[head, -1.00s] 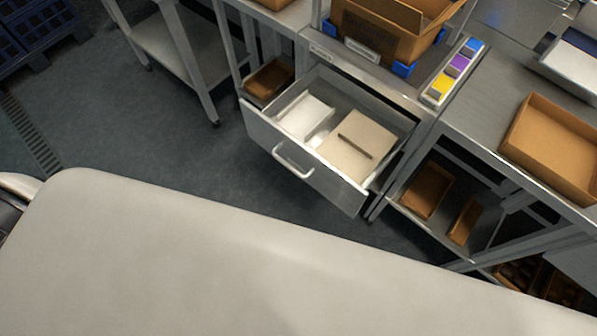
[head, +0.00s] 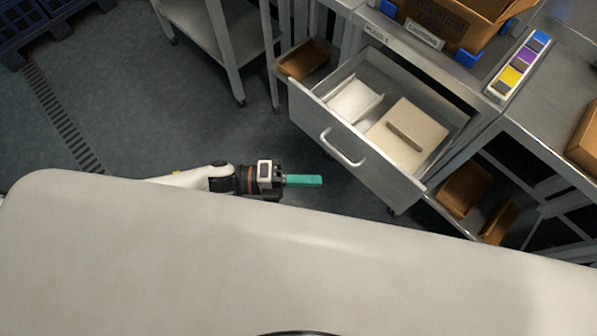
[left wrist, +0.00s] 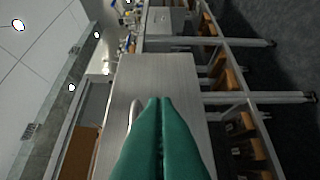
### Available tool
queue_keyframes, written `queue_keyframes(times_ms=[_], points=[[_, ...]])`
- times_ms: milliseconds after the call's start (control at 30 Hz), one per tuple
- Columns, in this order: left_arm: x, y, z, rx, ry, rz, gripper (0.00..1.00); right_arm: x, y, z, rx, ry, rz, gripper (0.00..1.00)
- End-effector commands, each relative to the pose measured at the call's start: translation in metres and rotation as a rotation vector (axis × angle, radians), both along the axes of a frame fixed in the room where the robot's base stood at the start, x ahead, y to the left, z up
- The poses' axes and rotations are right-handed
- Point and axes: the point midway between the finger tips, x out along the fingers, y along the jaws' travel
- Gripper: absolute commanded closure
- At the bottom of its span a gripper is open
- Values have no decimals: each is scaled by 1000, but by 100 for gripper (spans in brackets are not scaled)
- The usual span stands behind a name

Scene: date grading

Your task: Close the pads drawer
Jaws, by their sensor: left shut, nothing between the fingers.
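The pads drawer (head: 372,165) is pulled open from under the metal bench and holds white pads and a beige stack with a dark bar on top. Its front panel has a pale bar handle (head: 342,148). My left gripper (head: 318,180) has green fingers, is shut and empty, and is to the left of the drawer front, apart from it. In the left wrist view the green fingers (left wrist: 161,130) lie together, with the drawer front (left wrist: 160,80) ahead of them and the handle (left wrist: 134,112) at its left side. My right gripper is not in view.
A cardboard box (head: 440,25) on blue corner blocks stands on the bench above the drawer. A strip of coloured blocks (head: 519,65) is beside it. Brown trays (head: 463,189) sit on the lower shelf at right. The floor left of the drawer is clear.

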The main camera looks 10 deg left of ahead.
Motion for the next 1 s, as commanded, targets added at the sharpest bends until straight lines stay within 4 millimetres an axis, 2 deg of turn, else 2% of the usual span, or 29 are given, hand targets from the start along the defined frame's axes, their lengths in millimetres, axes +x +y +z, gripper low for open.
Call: queue_keyframes(times_ms=[100,267,300,600,1000], points=[[6,-28,3,-3,-1,-1,100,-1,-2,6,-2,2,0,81],[12,-60,3,-3,-1,-1,100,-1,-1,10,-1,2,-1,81],[19,-63,2,1,-3,2,100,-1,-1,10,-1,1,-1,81],[43,-79,0,1,0,2,100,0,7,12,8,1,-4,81],[45,-80,0,1,1,2,100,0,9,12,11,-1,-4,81]])
